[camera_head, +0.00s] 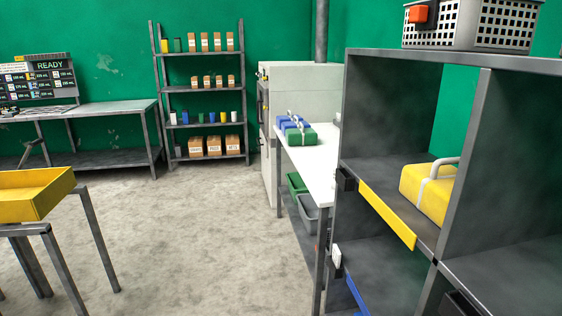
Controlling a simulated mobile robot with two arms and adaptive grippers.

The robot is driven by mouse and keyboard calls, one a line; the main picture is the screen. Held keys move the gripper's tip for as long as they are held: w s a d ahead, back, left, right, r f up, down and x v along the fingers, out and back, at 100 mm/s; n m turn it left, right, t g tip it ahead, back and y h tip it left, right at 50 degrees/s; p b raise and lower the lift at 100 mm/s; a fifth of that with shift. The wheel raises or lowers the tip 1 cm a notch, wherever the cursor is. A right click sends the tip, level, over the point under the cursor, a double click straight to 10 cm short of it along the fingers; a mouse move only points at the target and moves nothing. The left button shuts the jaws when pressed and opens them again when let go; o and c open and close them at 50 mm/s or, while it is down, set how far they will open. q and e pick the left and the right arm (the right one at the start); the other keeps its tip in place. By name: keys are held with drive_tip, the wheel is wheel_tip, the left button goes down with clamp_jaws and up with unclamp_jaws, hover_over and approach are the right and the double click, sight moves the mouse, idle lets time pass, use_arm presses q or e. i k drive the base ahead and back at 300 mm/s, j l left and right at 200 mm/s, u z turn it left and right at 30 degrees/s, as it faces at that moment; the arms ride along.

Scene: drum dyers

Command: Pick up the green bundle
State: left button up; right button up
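The green bundle (301,136) lies on the white-topped table (314,172) near the middle of the view, with a pale strap and handle on it. A blue bundle (289,122) with a similar strap lies right behind it; I cannot tell whether the two touch. Neither of my grippers shows in this view.
A dark cubby shelf (452,60) stands close at right, holding a yellow bundle (430,189), with a perforated basket (474,24) on top. Bins (307,213) sit under the white table. A yellow tray (36,193) stands at left. The concrete floor (190,235) between is clear.

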sight(301, 136)
drive_tip(key=i+j+u, duration=0.1)
drive_tip(key=i+u, duration=0.4)
drive_tip(key=i, duration=1.4)
drive_tip(key=i+z, duration=0.25)
drive_tip(key=i, duration=0.25)
drive_tip(key=i+j+z, duration=0.2)
drive_tip(key=i, duration=0.3)
drive_tip(key=i+j+z, duration=0.25)
drive_tip(key=i, duration=0.25)
drive_tip(key=i+j+z, duration=0.25)
drive_tip(key=i+j, duration=0.1)
drive_tip(key=i, duration=0.1)
